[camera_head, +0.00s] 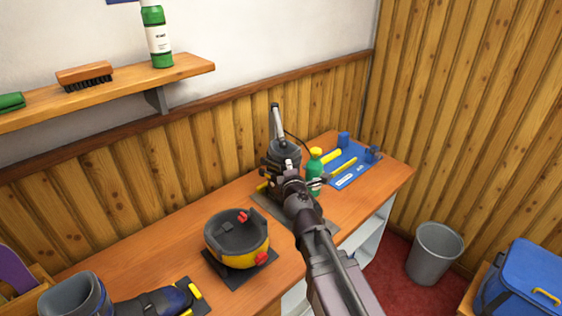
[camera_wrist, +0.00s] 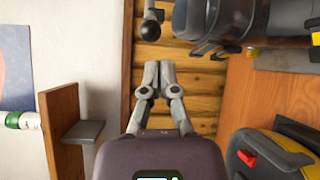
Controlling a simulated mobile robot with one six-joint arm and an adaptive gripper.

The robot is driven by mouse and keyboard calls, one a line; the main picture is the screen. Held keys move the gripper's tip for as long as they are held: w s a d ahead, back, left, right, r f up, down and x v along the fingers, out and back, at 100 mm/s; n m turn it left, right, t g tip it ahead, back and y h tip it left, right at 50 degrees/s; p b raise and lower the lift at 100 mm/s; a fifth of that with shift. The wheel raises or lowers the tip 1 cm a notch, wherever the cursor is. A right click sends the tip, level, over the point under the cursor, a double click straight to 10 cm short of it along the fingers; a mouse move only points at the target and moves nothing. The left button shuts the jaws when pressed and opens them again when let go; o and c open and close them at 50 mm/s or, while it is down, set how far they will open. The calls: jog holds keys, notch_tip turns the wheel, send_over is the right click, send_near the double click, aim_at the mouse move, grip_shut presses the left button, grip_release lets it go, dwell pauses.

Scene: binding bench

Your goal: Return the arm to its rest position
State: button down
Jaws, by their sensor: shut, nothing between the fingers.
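My gripper (camera_wrist: 157,78) shows in the wrist view with its two grey fingers close together at the tips and nothing between them. It points toward the wood-panelled wall (camera_wrist: 180,100). In the head view my arm reaches up from the bottom over the bench (camera_head: 190,215). Its end overlaps a dark machine with an upright lever (camera_head: 278,122), so the fingers are hard to make out there. In the wrist view a lever's black knob (camera_wrist: 150,29) appears just beyond the fingertips; I cannot tell the gap.
A yellow-and-black round device (camera_head: 238,238) stands left of my arm. A green bottle (camera_head: 315,166) and a blue mat with tools (camera_head: 352,170) are right of the machine. A boot (camera_head: 75,297) is at lower left. A shelf (camera_head: 115,87) juts from the wall; a bin (camera_head: 434,253) stands right.

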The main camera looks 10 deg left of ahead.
jog(key=shift+s+d, duration=0.2)
jog(key=shift+d, duration=0.25)
jog(key=d+f+m+g+h, duration=0.3)
jog(key=d+f+m+h, duration=0.2)
jog(key=d+m, duration=0.5)
jog(key=d+f+m+g+h, duration=0.3)
jog(key=d+f+m+h, duration=0.15)
jog(key=d, duration=0.85)
jog(key=s+d+f+m+g+y, duration=0.2)
jog(key=s+d+f+m+g, duration=0.2)
jog(key=s, duration=0.3)
jog(key=s+d+f+m+g+y, duration=0.2)
jog(key=s+d+f+m+g, duration=0.2)
jog(key=s, duration=0.4)
jog(key=shift+m+g, duration=0.75)
jog(key=shift+g, duration=0.45)
